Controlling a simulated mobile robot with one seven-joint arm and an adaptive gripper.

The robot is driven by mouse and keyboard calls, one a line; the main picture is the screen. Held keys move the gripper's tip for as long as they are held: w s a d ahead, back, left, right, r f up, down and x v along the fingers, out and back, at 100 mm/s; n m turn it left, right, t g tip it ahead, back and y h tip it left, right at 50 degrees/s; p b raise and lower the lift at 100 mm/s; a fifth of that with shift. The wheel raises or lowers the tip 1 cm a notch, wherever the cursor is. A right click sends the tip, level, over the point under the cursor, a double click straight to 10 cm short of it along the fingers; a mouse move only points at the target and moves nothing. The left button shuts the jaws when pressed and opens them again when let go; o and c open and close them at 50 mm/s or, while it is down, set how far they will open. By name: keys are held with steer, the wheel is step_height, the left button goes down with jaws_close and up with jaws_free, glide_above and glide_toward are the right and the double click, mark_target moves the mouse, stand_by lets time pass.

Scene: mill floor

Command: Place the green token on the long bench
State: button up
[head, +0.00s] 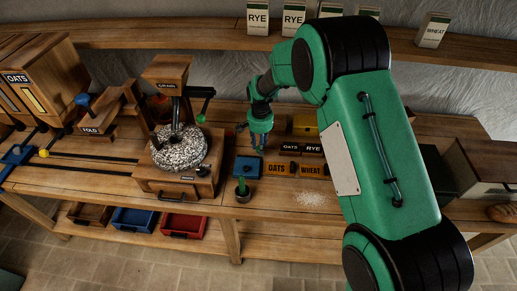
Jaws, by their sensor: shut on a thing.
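My gripper (259,143) points down over the long wooden bench (275,209), behind a blue square piece. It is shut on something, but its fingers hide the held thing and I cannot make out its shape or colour. No green token can be told for sure. A small green upright thing (242,186) stands in a dark round cup (243,197) near the bench's front edge, in front of the blue square piece (247,167). I cannot tell what that green thing is. My green arm covers part of the bench to the right.
A mill with a round speckled stone (180,150) stands left of my gripper. A pale powder patch (313,198) is in front. A shelf (215,32) with labelled bags runs behind.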

mark_target(258, 147)
steer(key=shift+w+a+f, duration=0.1)
steer(key=shift+w+a, duration=0.1)
steer(key=shift+w, duration=0.35)
steer(key=shift+w+a, duration=0.2)
steer(key=shift+w, duration=0.35)
steer(key=shift+f, duration=0.1)
steer(key=shift+f+b, duration=0.45)
steer(key=shift+f, duration=1.2)
steer(key=o, duration=0.5)
steer(key=shift+f, duration=0.15)
step_height(258, 147, up, 12)
steer(key=p, duration=0.2)
